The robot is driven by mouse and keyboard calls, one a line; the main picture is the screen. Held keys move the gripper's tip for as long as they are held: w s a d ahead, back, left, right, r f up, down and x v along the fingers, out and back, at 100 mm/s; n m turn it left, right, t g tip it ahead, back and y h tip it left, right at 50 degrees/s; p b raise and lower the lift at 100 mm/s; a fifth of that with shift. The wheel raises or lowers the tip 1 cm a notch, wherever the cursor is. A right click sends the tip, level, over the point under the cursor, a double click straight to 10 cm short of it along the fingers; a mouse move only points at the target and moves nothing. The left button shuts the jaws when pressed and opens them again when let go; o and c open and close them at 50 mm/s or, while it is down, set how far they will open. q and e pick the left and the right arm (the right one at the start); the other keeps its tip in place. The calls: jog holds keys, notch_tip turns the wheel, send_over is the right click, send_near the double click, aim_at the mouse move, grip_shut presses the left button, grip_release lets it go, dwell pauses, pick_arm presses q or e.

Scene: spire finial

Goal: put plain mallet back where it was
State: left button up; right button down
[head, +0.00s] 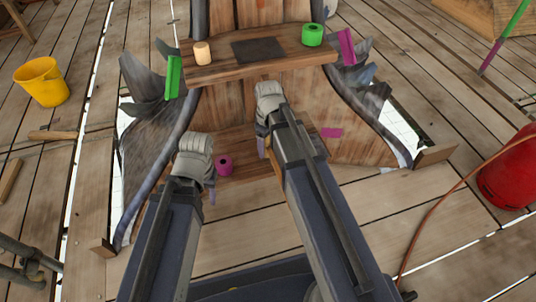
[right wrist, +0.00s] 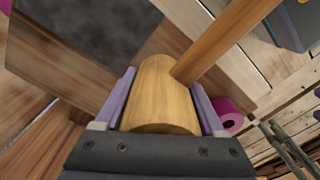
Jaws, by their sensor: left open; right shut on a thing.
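The plain mallet shows in the right wrist view, with a pale wooden barrel-shaped head (right wrist: 160,98) and a brown handle (right wrist: 222,42) slanting to the upper right. My right gripper (right wrist: 160,112) is shut on the head, with one purple finger on each side. In the head view my right gripper (head: 262,146) is just in front of the upper wooden shelf (head: 225,73), and its arm mostly hides the mallet. My left gripper (head: 196,184) is open, left of the magenta ring, with its fingers partly hidden by its own wrist.
The upper shelf holds a cream cylinder (head: 202,53), a dark square (head: 258,49) and a green ring (head: 312,35). A magenta ring (head: 224,166) sits lower, between my arms. A yellow bucket (head: 41,82) stands left. A red container (head: 510,168) and hose (head: 434,210) are at right.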

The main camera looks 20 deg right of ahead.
jog(key=shift+f+b, duration=1.75)
jog(key=shift+f, duration=0.1)
jog(key=shift+f, duration=0.1)
grip_release()
notch_tip(320, 180, up, 12)
jog(key=p, duration=1.2)
